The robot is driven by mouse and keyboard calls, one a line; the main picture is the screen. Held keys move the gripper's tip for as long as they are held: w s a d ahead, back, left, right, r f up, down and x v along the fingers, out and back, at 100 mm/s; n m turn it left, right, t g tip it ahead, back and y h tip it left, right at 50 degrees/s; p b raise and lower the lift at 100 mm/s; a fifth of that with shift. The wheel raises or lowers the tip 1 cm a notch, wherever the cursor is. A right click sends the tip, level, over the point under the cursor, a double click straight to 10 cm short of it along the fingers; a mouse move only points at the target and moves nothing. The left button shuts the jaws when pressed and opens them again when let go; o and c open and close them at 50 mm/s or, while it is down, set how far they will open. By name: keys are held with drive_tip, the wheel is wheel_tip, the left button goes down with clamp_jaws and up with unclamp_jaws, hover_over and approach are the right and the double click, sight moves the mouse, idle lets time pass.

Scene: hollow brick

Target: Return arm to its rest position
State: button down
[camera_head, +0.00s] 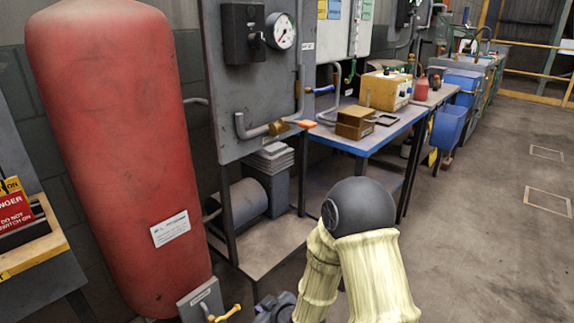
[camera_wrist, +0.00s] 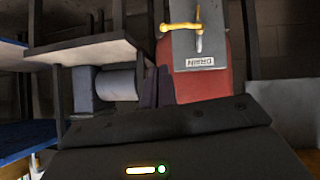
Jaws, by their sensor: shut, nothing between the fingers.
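My arm shows at the lower middle of the head view, with pale yellow covered links (camera_head: 375,275) bent at a dark grey rounded joint (camera_head: 362,207). In the wrist view my gripper (camera_wrist: 158,70) shows as two dark fingers close together, shut and empty, beyond the dark wrist housing. A small grey panel (camera_wrist: 195,48) with a label and a yellow handle (camera_wrist: 181,27) is just beyond and to the right of the fingers, apart from them as far as I can tell. The wrist picture looks upside down.
A large red tank (camera_head: 115,150) stands at the left. The grey panel (camera_head: 197,297) and yellow handle (camera_head: 224,314) are at its foot. A gauge board (camera_head: 252,100) and a blue-edged bench (camera_head: 358,143) line the wall. The floor (camera_head: 480,240) at right is clear.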

drive_tip(key=d+r+m+h, duration=0.3)
drive_tip(key=d+r, duration=0.1)
drive_tip(key=d, duration=0.5)
drive_tip(key=s+d+r+m+g+h+p, duration=0.1)
drive_tip(key=s+d+r+m+g+h, duration=0.15)
drive_tip(key=s+d+r+m, duration=0.35)
drive_tip(key=s+d+r+m+g+h, duration=0.1)
drive_tip(key=s+d+r+g, duration=0.2)
drive_tip(key=s+d, duration=0.5)
drive_tip(key=w+p+v, duration=0.3)
drive_tip(key=p+v, duration=1.5)
drive_tip(key=w+a+r+p+v, duration=0.1)
drive_tip(key=w+p+v, duration=0.3)
drive_tip(key=p+v, duration=1.4)
drive_tip(key=shift+r+p, duration=0.4)
